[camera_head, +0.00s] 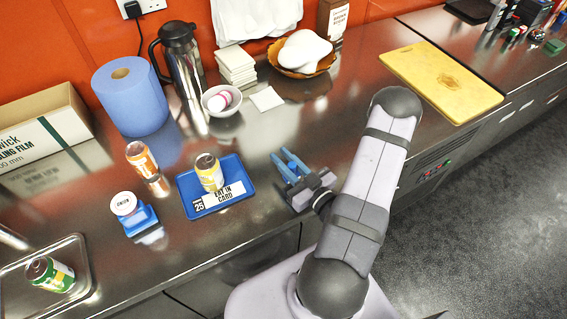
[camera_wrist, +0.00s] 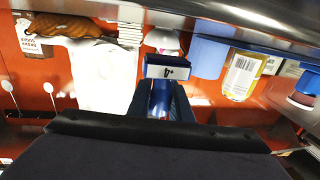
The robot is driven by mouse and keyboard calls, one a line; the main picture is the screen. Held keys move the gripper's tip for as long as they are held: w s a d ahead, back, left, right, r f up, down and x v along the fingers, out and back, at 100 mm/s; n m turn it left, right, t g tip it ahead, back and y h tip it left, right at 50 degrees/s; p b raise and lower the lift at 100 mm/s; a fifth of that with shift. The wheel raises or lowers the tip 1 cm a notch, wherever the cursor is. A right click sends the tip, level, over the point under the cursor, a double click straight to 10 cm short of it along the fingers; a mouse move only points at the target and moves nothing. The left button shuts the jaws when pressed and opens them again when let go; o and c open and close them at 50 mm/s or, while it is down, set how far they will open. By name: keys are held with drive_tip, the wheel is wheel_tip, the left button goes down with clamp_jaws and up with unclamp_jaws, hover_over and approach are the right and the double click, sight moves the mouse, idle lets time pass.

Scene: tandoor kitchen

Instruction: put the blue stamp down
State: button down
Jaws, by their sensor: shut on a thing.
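My gripper (camera_head: 289,166) is over the steel counter, just right of the blue tray, and is shut on the blue stamp. In the wrist view the blue stamp (camera_wrist: 167,70) sits between my fingertips, with a white marked face on its blue body. In the head view only small blue parts show at the fingers, so the stamp's tilt and its gap to the counter cannot be told.
A blue tray (camera_head: 242,192) holds a yellow can (camera_head: 208,172) and a card. Left of it are an orange-labelled can (camera_head: 141,158) and a white-topped blue item (camera_head: 127,208). Bare counter (camera_head: 345,100) lies behind my gripper, before the yellow board (camera_head: 440,80).

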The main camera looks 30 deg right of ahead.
drive_tip(key=shift+f, duration=1.25)
drive_tip(key=shift+f, duration=0.1)
drive_tip(key=c, duration=1.6)
unclamp_jaws()
drive_tip(key=shift+s+d, duration=0.15)
drive_tip(key=shift+s, duration=0.25)
drive_tip(key=shift+s+d, duration=0.25)
drive_tip(key=shift+s, duration=1.6)
drive_tip(key=shift+s+d, duration=0.3)
drive_tip(key=shift+s, duration=1.5)
drive_tip(key=shift+s+d, duration=0.25)
drive_tip(key=shift+s, duration=1.6)
